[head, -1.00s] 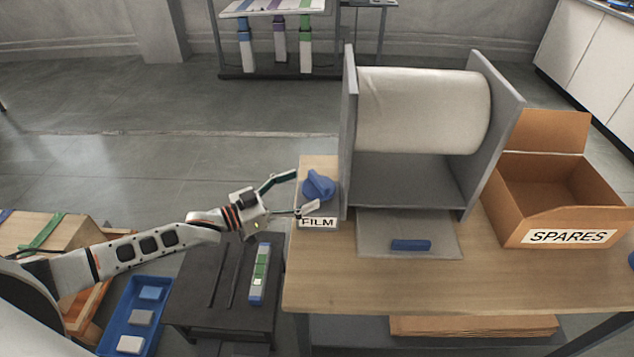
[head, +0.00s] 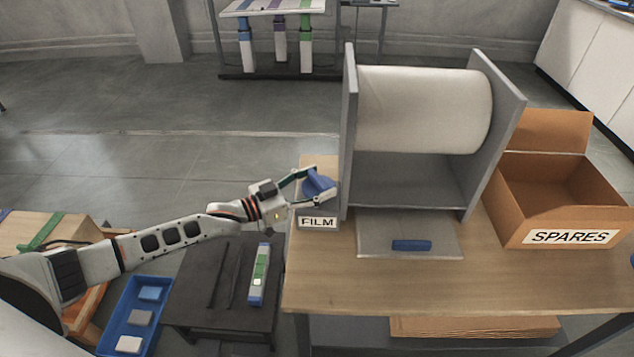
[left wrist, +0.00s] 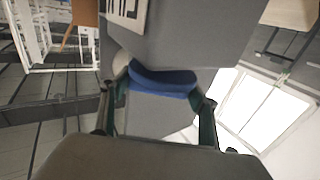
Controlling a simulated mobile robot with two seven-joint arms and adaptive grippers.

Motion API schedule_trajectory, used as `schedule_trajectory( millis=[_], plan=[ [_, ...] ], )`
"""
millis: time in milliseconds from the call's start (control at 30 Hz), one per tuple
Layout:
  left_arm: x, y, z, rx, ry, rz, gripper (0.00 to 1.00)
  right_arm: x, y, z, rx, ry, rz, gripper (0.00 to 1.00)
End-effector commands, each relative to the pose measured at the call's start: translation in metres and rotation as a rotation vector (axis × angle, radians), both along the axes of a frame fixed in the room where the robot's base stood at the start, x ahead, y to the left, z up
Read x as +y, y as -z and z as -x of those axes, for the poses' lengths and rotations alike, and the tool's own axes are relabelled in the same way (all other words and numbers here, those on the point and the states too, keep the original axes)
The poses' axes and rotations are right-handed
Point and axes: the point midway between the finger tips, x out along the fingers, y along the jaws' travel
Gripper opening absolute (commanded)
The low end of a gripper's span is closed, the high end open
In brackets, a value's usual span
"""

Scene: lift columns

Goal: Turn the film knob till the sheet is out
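The blue film knob (head: 319,184) is on a small grey housing with a FILM label (head: 317,223), at the left of the roll stand. My left gripper (head: 320,184) is at the knob, its fingers spread on either side of it. In the left wrist view the knob (left wrist: 163,80) lies between the two fingertips; I cannot make out firm contact. The large pale film roll (head: 424,110) hangs between the stand's two grey side plates. A flat grey plate or sheet (head: 375,238) with a blue bar (head: 412,245) lies in front. My right gripper is not in view.
An open cardboard SPARES box (head: 515,225) stands right of the stand on the wooden bench (head: 400,285). A low dark table (head: 205,290) with a grey-and-green column (head: 260,275) and a blue tray (head: 115,325) are at lower left. The bench front is clear.

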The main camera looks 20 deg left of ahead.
Motion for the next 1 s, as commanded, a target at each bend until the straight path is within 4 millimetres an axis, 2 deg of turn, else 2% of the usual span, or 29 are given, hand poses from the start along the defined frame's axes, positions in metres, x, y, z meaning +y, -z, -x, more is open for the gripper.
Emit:
schedule_trajectory(
  millis=[400, 700, 1000],
  plan=[
    [0.0, 0.003, -0.002, -0.006, 0.141, -0.001, 0.39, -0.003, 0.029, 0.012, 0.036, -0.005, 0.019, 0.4],
    [0.0, 0.003, -0.003, -0.005, 0.292, 0.003, 0.39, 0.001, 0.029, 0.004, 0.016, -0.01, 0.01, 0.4],
    [0.0, -0.001, -0.002, -0.002, 0.407, 0.006, 0.39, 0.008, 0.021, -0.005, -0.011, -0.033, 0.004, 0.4]
  ],
)
